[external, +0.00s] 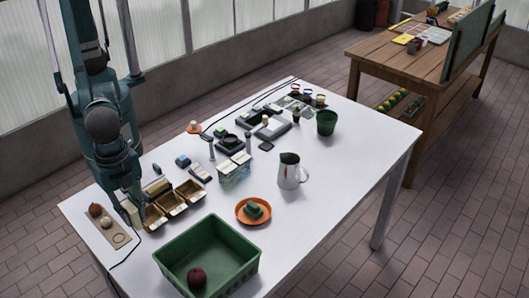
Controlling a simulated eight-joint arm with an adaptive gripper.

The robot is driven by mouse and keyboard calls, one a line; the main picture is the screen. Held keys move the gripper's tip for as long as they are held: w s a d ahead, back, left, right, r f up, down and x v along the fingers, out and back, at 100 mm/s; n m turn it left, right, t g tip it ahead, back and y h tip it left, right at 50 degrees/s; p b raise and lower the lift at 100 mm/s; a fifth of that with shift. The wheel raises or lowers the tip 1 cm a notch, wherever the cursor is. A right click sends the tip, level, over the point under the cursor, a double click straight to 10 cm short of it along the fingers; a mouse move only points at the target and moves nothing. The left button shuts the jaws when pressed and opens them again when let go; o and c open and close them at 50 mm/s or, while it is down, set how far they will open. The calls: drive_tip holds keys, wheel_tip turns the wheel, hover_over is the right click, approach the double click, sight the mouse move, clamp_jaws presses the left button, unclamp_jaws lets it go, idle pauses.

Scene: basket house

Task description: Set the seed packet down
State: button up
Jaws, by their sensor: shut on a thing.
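My gripper (134,215) points down at the left end of the white table, between a tan board and a row of small open boxes. It is shut on a small pale thing (128,208) that looks like the seed packet. The packet is partly hidden by the fingers and too small to read. I cannot tell whether its lower edge touches the table.
The tan board (121,237) with round items lies just left of my gripper; the small boxes (155,217) are just right. A green basket (235,278) holding a dark red ball, an orange plate (241,217) and a metal jug (289,176) stand farther right. The table's right part is clear.

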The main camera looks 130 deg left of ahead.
drive_tip(key=shift+f, duration=0.15)
drive_tip(key=shift+f+b, duration=0.35)
drive_tip(key=shift+f, duration=2.65)
drive_tip(key=shift+f, duration=0.15)
drive_tip(key=shift+f, duration=1.75)
drive_tip(key=shift+f+b, duration=0.15)
drive_tip(key=shift+b, duration=0.2)
drive_tip(key=o, duration=0.8)
drive_tip(key=shift+c, duration=0.2)
drive_tip(key=shift+r, duration=0.2)
drive_tip(key=shift+r+p, duration=0.75)
drive_tip(key=shift+r, duration=5.25)
